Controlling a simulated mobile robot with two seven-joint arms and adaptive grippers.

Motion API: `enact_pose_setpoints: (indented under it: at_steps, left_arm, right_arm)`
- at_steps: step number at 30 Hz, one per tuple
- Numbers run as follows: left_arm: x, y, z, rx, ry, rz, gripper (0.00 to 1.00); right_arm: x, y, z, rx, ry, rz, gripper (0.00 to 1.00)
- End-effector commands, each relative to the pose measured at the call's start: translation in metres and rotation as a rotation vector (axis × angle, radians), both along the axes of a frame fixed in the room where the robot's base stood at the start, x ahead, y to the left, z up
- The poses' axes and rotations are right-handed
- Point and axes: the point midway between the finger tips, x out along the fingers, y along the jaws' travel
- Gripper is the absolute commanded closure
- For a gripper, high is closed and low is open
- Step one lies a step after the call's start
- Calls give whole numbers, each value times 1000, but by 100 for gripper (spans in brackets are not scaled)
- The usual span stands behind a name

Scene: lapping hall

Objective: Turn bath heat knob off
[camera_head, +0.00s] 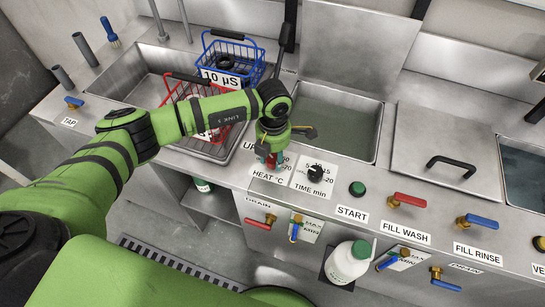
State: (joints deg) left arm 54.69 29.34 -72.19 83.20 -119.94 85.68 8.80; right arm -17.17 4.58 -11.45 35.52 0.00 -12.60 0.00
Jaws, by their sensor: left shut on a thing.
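The bath heat knob (271,162) shows as a small reddish part above the "HEAT °C" label on the front panel, left of the black time knob (315,173). My left gripper (272,155) reaches down over it from the left and is shut on it. The gripper and wrist hide most of the knob and part of its scale, so its pointer setting cannot be read. My right gripper is not in view.
Behind the panel lies an open bath (340,125). A red basket (190,97) and a blue basket (236,52) stand left of it. A green start button (357,188) and a red-handled valve (408,199) are to the right. A white bottle (345,262) stands below.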

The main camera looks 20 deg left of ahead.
Motion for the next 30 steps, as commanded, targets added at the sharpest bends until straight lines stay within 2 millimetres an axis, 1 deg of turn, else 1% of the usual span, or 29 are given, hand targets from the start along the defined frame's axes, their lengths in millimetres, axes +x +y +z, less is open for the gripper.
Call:
enact_pose_setpoints:
  at_steps: [1, 9, 15, 21, 30]
  left_arm:
    - [2, -4, 0, -13, -9, 36, 93]
    - [3, -4, 1, -14, -9, 243, 93]
    - [3, -4, 2, -15, -9, 355, 93]
    - [4, -3, 3, -15, -11, 419, 93]
    - [5, -3, 4, -15, -12, 444, 93]
  right_arm:
    - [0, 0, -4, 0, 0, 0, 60]
    - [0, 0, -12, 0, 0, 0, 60]
    - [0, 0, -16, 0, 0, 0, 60]
    - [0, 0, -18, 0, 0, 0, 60]
    - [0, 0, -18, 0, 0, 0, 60]
